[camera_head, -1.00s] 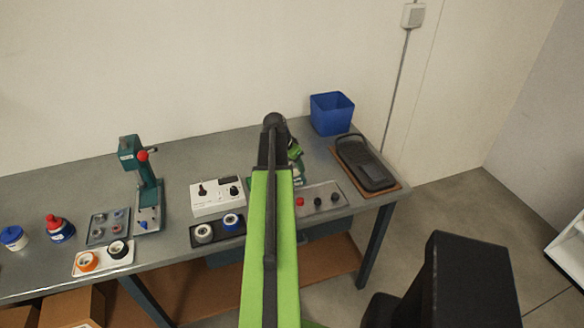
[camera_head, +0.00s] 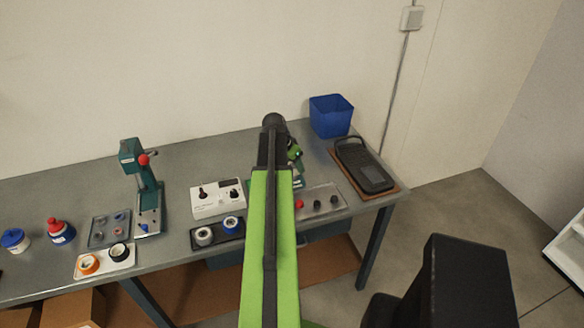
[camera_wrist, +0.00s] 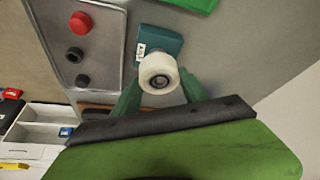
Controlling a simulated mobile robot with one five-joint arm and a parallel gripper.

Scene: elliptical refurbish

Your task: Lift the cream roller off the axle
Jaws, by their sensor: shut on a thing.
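The cream roller (camera_wrist: 157,72) shows in the wrist view as a pale ring with a dark centre, in front of a teal block (camera_wrist: 160,40) with a small white label. My gripper (camera_wrist: 158,88) has its green fingers on both sides of the roller and is shut on it. The axle is not clearly visible; whether the roller is still around it I cannot tell. In the head view my green arm hides the gripper and the roller.
A grey tray (camera_head: 318,213) with one red and two black knobs lies beside the workpiece. A black case (camera_head: 364,165) and a blue bin (camera_head: 331,116) stand at the right end of the bench. A white control box (camera_head: 216,201) and a teal press (camera_head: 146,185) stand left.

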